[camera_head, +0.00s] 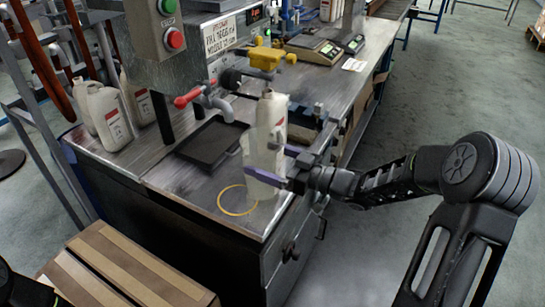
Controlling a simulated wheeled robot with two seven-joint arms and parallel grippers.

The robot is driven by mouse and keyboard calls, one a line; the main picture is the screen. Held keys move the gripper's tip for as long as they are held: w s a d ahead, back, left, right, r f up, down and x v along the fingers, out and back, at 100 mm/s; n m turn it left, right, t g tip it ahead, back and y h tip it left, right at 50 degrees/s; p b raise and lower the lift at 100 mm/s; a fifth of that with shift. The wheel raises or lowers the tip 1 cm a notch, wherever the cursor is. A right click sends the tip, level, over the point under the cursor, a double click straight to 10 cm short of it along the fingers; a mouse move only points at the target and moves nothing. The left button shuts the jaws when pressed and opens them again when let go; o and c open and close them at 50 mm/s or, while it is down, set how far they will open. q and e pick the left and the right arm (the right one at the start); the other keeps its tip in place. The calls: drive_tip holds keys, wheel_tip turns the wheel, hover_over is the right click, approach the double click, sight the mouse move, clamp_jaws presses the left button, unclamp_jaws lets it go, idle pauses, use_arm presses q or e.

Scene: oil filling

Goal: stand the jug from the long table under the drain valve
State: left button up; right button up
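I cannot tell whether the jug's base touches the table. The drain valve (190,97) has a red handle and a grey spout, to the left of and behind the jug. A black tray (208,142) lies below the spout. A yellow ring (222,201) marks the tabletop just left of the jug's base. My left gripper is out of view.
Several similar jugs (107,118) stand at the table's left. A yellow fitting (265,57) and scales (314,48) are farther back. A cardboard box (120,268) is at the front left. The right floor is clear.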

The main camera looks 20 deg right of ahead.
drive_tip(key=shift+a+f, duration=0.1)
drive_tip(key=shift+a, duration=0.7)
use_arm(q)
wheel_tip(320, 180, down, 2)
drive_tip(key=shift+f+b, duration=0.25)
drive_tip(key=shift+b, duration=0.75)
use_arm(e)
drive_tip(key=a, duration=0.6)
drive_tip(key=shift+s+f, duration=0.15)
drive_tip(key=shift+s, duration=0.05)
drive_tip(key=o, duration=1.1)
drive_tip(key=shift+d, duration=0.1)
